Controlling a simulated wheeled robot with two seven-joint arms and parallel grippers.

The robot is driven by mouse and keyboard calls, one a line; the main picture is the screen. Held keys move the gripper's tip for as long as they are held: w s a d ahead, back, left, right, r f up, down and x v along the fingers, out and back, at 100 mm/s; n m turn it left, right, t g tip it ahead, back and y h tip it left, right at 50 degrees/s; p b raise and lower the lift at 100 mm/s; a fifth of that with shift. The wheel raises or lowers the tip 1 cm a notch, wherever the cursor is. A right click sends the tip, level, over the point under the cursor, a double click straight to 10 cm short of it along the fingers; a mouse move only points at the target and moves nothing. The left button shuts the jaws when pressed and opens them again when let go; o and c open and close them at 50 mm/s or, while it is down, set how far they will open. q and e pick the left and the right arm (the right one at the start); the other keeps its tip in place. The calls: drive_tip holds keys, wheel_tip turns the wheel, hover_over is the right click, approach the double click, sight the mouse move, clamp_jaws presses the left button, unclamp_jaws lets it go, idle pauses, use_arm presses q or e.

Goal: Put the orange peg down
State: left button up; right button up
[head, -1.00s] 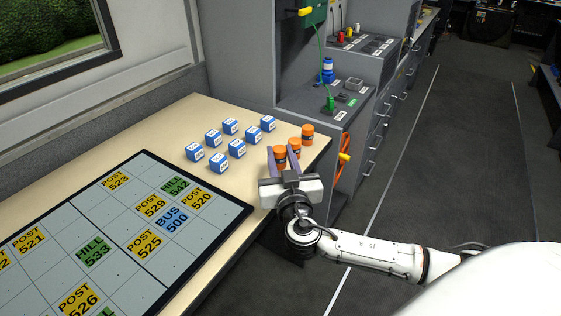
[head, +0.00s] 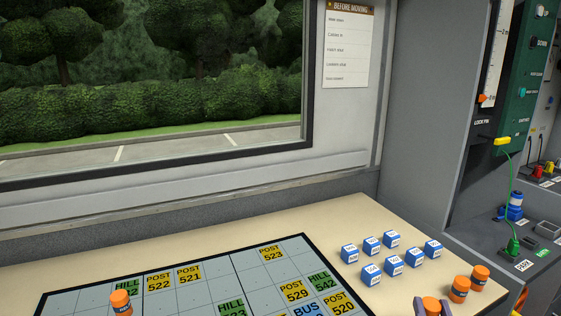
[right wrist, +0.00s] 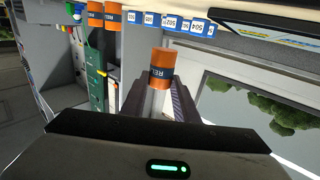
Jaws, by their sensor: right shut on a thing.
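My right gripper (head: 432,307) shows only by its fingertips at the bottom edge of the head view. It is shut on an orange peg (head: 431,302) with a dark band. In the right wrist view the same peg (right wrist: 160,68) stands between the two fingers, its pale stem showing between them. I cannot tell whether it touches the table. Two more orange pegs, one nearer (head: 459,290) and one farther (head: 480,275), stand close by on the table. Another orange peg (head: 121,301) stands on the map board (head: 198,301) at the lower left. My left gripper is out of view.
Several blue-and-white cubes (head: 394,266) stand on the table (head: 300,222) between the board and the pegs. A grey console (head: 490,232) with a green cable is at the right. A window and wall close off the back.

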drive_tip(key=s+a+n+y, duration=0.2)
drive_tip(key=s+a+y, duration=0.2)
drive_tip(key=s+a, duration=0.3)
drive_tip(key=s, duration=0.3)
drive_tip(key=shift+s+f+n, duration=0.3)
drive_tip(key=shift+s, duration=0.05)
drive_tip(key=shift+a, duration=0.15)
drive_tip(key=shift+f, duration=0.1)
idle(1.0)
